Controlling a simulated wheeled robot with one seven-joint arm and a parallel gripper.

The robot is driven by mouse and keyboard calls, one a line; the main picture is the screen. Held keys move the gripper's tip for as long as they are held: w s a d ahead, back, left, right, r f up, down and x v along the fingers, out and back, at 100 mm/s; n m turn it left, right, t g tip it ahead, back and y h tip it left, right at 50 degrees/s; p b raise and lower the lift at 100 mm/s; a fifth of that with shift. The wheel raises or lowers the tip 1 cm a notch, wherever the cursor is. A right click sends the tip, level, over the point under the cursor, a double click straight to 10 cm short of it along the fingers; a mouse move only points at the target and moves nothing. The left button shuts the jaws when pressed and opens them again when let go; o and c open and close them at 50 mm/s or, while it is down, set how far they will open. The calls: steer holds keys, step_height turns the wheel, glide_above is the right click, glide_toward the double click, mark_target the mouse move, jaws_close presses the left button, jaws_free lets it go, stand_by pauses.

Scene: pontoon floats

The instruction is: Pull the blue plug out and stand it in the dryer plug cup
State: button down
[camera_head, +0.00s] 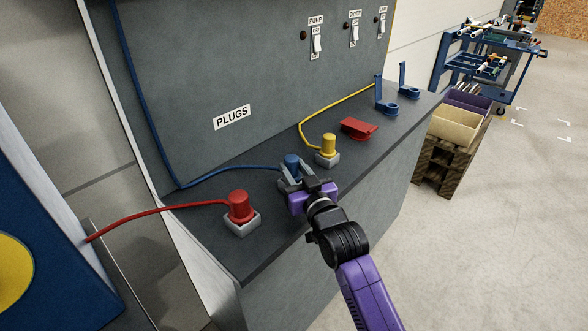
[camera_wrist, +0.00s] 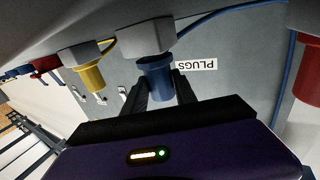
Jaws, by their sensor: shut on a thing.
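The blue plug (camera_head: 291,160) is upright in a grey socket on the dark counter, with a blue cord running left from it to the panel. My gripper (camera_head: 290,178) reaches it from the front and is shut on it. In the wrist view, which is upside down, the blue plug (camera_wrist: 157,82) sits between my two fingers, against its grey socket (camera_wrist: 148,38). Two blue cup-like holders with upright tabs, one nearer (camera_head: 385,106) and one farther (camera_head: 408,91), stand at the counter's far right end. I cannot read which is the dryer's cup.
A red plug (camera_head: 238,206) is in its socket to the left, a yellow plug (camera_head: 328,145) to the right. A red block-like object (camera_head: 358,128) lies between the yellow plug and the holders. The panel (camera_head: 190,70) rises behind, with switches labelled PUMP, DRYER and LAMP.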

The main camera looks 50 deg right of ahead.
steer(key=shift+f, duration=0.4)
steer(key=c, duration=0.9)
jaws_free()
steer(key=b+v, duration=0.1)
steer(key=v, duration=0.6)
steer(key=shift+s+a, duration=0.15)
steer(key=shift+s, duration=0.25)
